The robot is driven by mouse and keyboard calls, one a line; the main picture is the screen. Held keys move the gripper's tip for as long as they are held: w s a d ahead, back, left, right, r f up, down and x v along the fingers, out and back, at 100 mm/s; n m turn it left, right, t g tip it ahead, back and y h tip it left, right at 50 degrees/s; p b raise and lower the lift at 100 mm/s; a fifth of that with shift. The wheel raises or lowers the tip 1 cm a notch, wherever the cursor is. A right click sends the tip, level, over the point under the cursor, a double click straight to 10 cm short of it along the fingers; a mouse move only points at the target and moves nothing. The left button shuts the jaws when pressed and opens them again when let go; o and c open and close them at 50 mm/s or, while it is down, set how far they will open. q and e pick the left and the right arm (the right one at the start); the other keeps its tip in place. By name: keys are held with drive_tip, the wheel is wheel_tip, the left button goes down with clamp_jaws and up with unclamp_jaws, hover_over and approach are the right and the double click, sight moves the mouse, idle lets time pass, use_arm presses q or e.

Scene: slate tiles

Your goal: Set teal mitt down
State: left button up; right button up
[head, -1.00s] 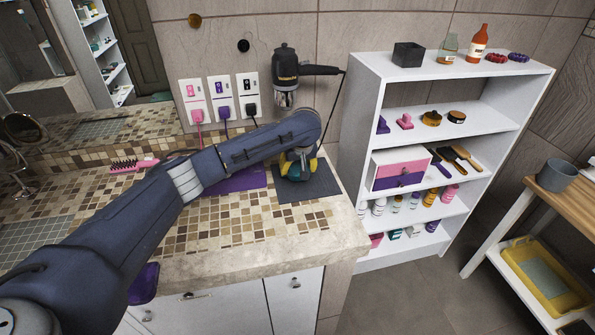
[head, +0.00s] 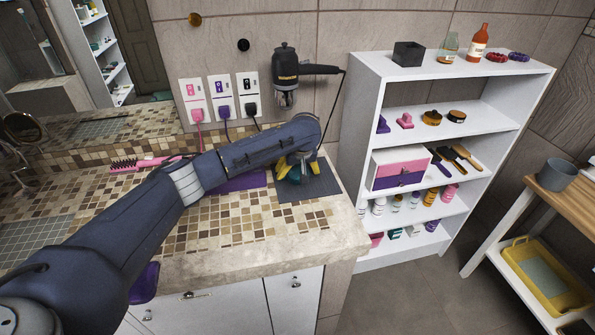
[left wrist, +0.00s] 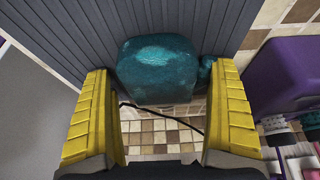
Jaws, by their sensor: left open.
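The teal mitt (left wrist: 158,68) lies on the dark grey ribbed mat (left wrist: 75,25) in the left wrist view, with its thumb to the right. My left gripper (left wrist: 160,115) is open, its yellow fingers spread to either side of the mitt's near end and apart from it. In the head view my left gripper (head: 297,165) is over the grey mat (head: 318,186) near the counter's right end. There the mitt shows only as a small teal patch (head: 291,176), mostly hidden by the gripper. My right gripper is not in view.
A purple mat (head: 240,182) lies left of the grey mat. A hair dryer (head: 286,68) hangs on the wall behind, its cord dropping near the counter. A white shelf (head: 357,130) stands just right of the counter. The counter's front tiles (head: 225,225) are clear.

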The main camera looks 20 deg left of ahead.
use_arm(q)
drive_tip(key=v, duration=1.2)
drive_tip(key=shift+r, duration=0.2)
drive_tip(key=shift+d, duration=0.1)
